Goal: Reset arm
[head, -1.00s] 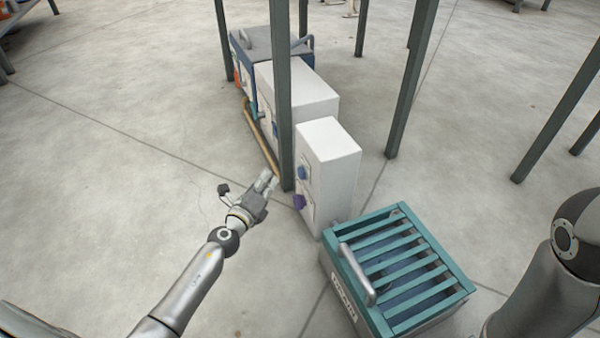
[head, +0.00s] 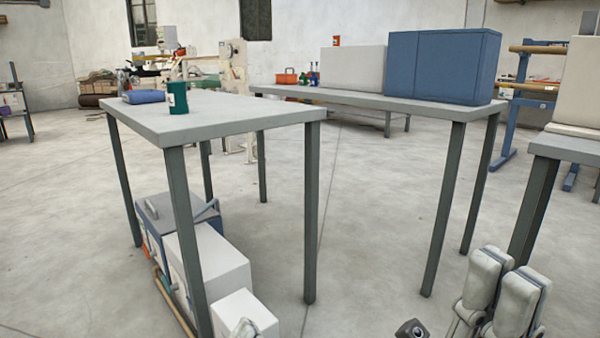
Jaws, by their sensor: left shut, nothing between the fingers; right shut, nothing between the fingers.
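A grey table (head: 215,113) stands at centre left with a green canister (head: 177,98) and a blue roll (head: 144,97). Another table (head: 370,98) behind holds a blue case (head: 445,66). Boxes stand under the near table. Floor between the tables is open.

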